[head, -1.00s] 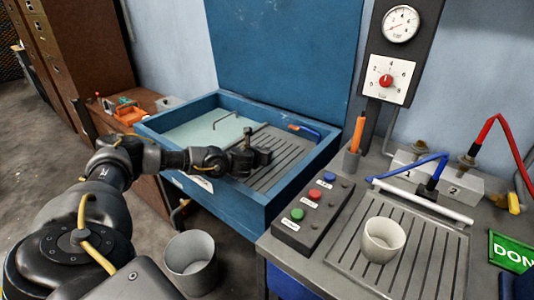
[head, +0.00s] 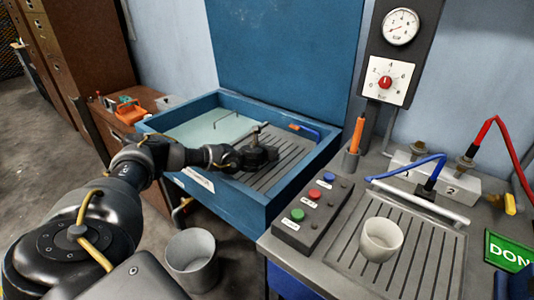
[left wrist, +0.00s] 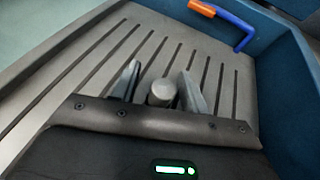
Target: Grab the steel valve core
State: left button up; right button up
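In the left wrist view, a grey cylinder with a rounded top, which looks like the steel valve core (left wrist: 162,92), stands between the fingers of my left gripper (left wrist: 158,85). The fingers are apart, one on each side of it, with narrow gaps showing. The cylinder's lower part is hidden by my gripper body. In the head view, my left gripper (head: 262,155) is low over the grey slotted rack in the blue basin (head: 255,212). The core cannot be made out clearly there. My right gripper is not in view.
A blue and orange bent tool (head: 305,129) lies at the basin's back right; it also shows in the left wrist view (left wrist: 228,18). A thin wire handle sits at the back. A bench with a button box (head: 312,212) and white cup (head: 382,240) stands right.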

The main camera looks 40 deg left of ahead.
pick_arm(q)
grip_shut()
jog(key=shift+r, duration=0.15)
jog(key=shift+r, duration=0.25)
notch_tip(320, 180, up, 2)
jog(key=shift+r, duration=0.1)
jog(key=s+d+r, duration=0.6)
jog(key=s+r, duration=0.4)
jog(key=s, duration=0.2)
jog(key=shift+s+d+p, duration=0.15)
jog(key=shift+d+p, duration=0.25)
jog(key=shift+p, duration=0.05)
